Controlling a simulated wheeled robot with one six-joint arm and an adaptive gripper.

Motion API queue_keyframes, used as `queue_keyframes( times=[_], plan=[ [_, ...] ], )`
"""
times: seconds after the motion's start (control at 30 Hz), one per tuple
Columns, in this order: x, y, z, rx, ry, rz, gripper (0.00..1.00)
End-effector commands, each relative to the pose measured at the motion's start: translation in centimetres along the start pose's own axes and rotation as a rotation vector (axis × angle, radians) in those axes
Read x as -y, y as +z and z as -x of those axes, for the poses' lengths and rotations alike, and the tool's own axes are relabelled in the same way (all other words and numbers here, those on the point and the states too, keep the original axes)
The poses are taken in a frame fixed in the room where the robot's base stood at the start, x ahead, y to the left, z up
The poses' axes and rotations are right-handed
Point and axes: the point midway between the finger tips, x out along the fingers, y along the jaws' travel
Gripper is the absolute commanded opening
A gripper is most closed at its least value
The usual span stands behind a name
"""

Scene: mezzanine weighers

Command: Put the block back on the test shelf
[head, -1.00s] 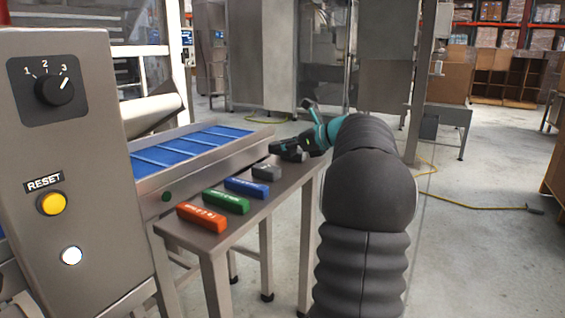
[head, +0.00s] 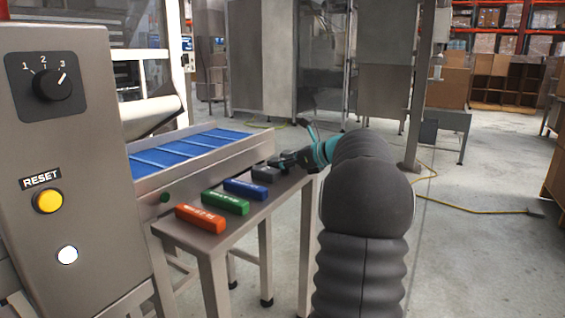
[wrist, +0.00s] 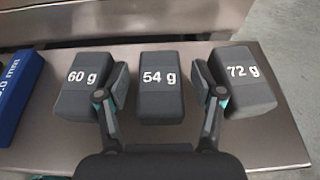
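A dark grey block marked 54 g (wrist: 160,92) lies on the steel shelf (wrist: 235,148) between two similar grey blocks. The 60 g block (wrist: 82,90) is on its left and the 72 g block (wrist: 246,85) on its right. My gripper (wrist: 161,86) is open. Its fingers stand on either side of the 54 g block, with a gap on each side. In the head view my gripper (head: 287,161) is low at the far end of the shelf (head: 243,225) and hides most of the grey blocks. One grey block (head: 265,174) shows.
Blue (head: 245,190), green (head: 225,203) and orange (head: 201,218) blocks lie along the near part of the shelf. A blue conveyor (head: 190,150) runs behind it. A control panel (head: 75,120) stands at left. A yellow cable (head: 480,208) lies on the floor at right.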

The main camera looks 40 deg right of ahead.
Motion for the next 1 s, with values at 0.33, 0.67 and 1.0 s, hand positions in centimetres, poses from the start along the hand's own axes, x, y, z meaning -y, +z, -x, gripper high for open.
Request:
queue_keyframes(
  times=[0.33, 0.67, 1.0],
  plan=[
    [0.1, 0.3, 0.5, 0.0, -0.002, -0.001, 0.68],
    [0.1, 0.4, 6.4, 0.0, -0.004, -0.001, 0.68],
    [0.0, 0.3, 11.4, 0.0, -0.001, -0.001, 0.68]
  ],
)
